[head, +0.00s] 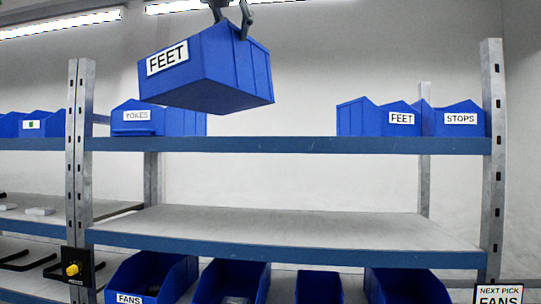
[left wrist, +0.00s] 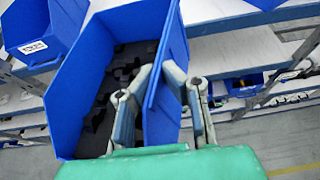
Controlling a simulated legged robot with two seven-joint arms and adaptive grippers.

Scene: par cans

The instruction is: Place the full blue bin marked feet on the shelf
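A blue bin marked FEET (head: 205,75) hangs in the air, tilted, above the top shelf (head: 270,145) in the head view. My left gripper (head: 232,18) comes in at the top edge and holds it from above. In the left wrist view, the gripper (left wrist: 160,82) is shut on one wall of the bin (left wrist: 85,65), with a finger on either side. Several black parts (left wrist: 112,92) lie inside the bin. My right gripper is in neither view.
A YOKES bin (head: 137,128) stands left on the top shelf. Another FEET bin (head: 401,119) and a STOPS bin (head: 460,120) stand at its right. The top shelf's middle is clear. The middle shelf (head: 280,220) is empty. Several bins, one marked FANS (head: 130,298), stand below.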

